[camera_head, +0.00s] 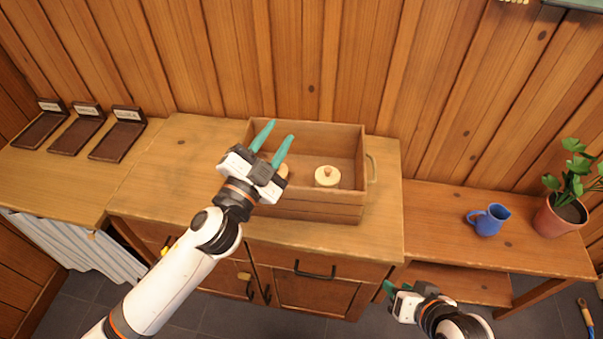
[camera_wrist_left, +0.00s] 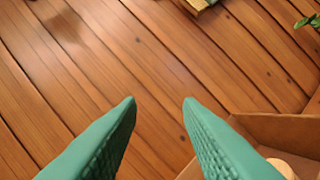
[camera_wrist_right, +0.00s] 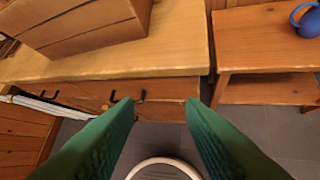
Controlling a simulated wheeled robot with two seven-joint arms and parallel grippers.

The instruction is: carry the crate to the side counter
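The wooden crate (camera_head: 320,209) stands upright on the middle cabinet top (camera_head: 385,205), with a handle (camera_head: 373,168) on its right end. A pale round spool (camera_head: 327,176) is inside; another (camera_head: 284,170) is partly hidden by my left gripper. My left gripper (camera_head: 279,131) is open and empty above the crate's left part; the crate's rim (camera_wrist_left: 285,125) shows in the left wrist view. My right gripper (camera_wrist_right: 160,102) is open and empty, low in front of the cabinet's right end. The crate's left end is mostly hidden. A lower wooden surface (camera_head: 440,205) adjoins on the right.
The right-hand surface holds a blue mug (camera_head: 488,220) and a potted plant (camera_head: 563,213); its left part is clear. Another counter (camera_head: 95,185) on the left carries several dark labelled trays (camera_head: 118,140). The plank wall (camera_head: 300,60) rises close behind the crate.

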